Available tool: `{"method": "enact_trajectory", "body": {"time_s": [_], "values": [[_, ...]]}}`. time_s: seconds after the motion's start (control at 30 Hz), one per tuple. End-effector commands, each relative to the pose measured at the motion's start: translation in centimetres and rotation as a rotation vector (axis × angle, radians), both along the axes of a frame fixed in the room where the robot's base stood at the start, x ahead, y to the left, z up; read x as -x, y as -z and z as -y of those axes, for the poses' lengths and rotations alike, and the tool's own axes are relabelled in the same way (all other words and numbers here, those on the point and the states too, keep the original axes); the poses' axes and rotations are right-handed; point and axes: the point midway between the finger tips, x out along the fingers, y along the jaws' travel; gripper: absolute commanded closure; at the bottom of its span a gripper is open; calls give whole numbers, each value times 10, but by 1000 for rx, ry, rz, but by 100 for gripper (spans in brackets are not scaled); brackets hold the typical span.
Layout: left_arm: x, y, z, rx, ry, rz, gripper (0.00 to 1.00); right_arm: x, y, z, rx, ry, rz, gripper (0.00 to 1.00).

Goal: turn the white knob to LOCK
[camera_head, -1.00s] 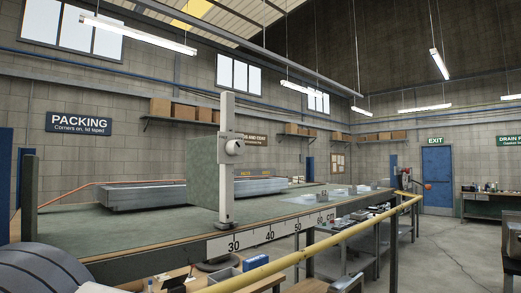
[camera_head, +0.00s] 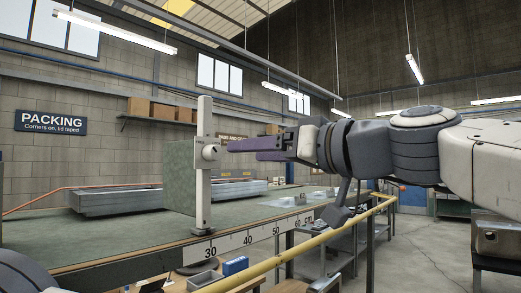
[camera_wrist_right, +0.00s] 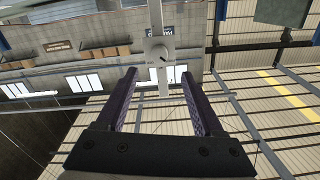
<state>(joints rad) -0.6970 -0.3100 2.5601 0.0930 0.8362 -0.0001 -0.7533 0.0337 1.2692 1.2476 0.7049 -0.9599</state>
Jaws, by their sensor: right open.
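The white knob (camera_head: 211,152) sits on the front of an upright white post (camera_head: 203,215) on the bench. Small lettering stands above the knob, too small to read surely. A small dark mark shows on the knob, but its setting cannot be told. My right gripper (camera_head: 232,151) comes in from the right at knob height, with its purple fingers pointing at the knob and apart from it. In the right wrist view, the knob (camera_wrist_right: 158,54) lies beyond and between the two open fingertips (camera_wrist_right: 158,74), with nothing held. My left gripper is not in view.
The green-topped bench (camera_head: 110,236) has a ruler strip (camera_head: 260,236) on its front edge. A green block (camera_head: 180,177) stands just behind the post. A yellow rail (camera_head: 290,252) runs in front. A blue box (camera_head: 235,266) sits below the bench edge.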

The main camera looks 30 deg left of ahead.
Motion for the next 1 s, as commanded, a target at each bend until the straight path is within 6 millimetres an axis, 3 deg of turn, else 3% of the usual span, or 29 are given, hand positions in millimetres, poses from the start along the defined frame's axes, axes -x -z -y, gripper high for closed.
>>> {"method": "enact_trajectory", "body": {"time_s": [0.1,0.4,0.6,0.87,1.0], "values": [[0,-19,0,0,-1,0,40,-3,-5,-24,4,-3,-4,31],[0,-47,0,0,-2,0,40,-12,-3,-73,4,0,-3,31],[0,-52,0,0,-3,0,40,-14,0,-85,3,1,-2,31],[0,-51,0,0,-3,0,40,-14,1,-86,2,3,-2,31],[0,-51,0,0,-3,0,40,-14,1,-86,2,3,-2,84]]}}
